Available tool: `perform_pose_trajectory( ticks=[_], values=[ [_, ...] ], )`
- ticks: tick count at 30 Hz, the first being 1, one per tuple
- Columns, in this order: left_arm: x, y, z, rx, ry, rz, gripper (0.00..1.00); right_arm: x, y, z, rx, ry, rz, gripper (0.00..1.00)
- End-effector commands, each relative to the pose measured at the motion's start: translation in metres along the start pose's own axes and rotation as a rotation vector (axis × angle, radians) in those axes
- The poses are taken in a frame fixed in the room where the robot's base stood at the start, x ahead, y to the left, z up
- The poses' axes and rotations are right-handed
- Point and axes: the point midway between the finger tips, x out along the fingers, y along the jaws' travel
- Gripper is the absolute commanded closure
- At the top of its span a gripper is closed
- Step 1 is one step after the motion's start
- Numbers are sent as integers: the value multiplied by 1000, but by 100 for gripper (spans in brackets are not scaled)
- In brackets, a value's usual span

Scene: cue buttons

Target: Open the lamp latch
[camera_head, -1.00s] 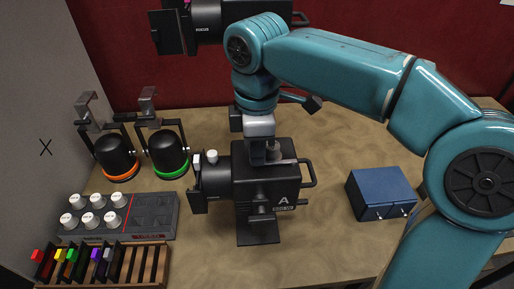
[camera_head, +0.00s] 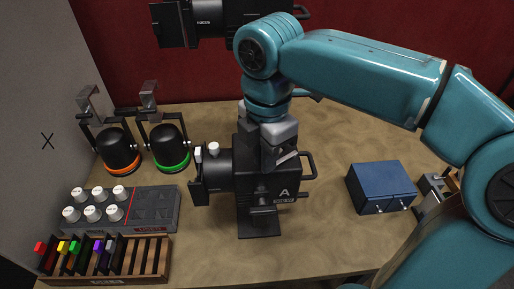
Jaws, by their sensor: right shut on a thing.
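The black lamp marked A (camera_head: 252,185) stands upright on its base on the table, its barn-door front facing left. Two small white knobs show on its top left. My right gripper (camera_head: 284,156) reaches down from above onto the lamp's top right and is shut on the lamp latch, which is mostly hidden behind the fingers. Whether the latch is open cannot be seen. My left gripper is not in view.
A second black lamp (camera_head: 215,24) hangs at the top. Two small lamps with orange (camera_head: 123,169) and green (camera_head: 172,165) rims stand left. A control panel (camera_head: 151,208), a wooden rack (camera_head: 150,270) and a blue box (camera_head: 379,187) surround lamp A. The front table is clear.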

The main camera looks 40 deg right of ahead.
Motion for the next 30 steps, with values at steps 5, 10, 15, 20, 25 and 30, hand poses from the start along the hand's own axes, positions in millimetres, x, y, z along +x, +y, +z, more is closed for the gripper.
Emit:
perform_pose_trajectory(
  ticks=[5,10,15,20,25,30],
  values=[
    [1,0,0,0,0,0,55,1,-13,1,-164,1,-2,100],
    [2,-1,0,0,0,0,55,2,-24,4,-325,2,-2,100],
    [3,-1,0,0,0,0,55,2,-34,8,-474,2,-2,100],
    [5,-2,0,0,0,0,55,2,-41,12,-595,2,-2,100],
    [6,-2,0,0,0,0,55,2,-46,16,-689,2,-3,100],
    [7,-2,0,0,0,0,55,2,-49,18,-750,2,-4,100]
  ],
)
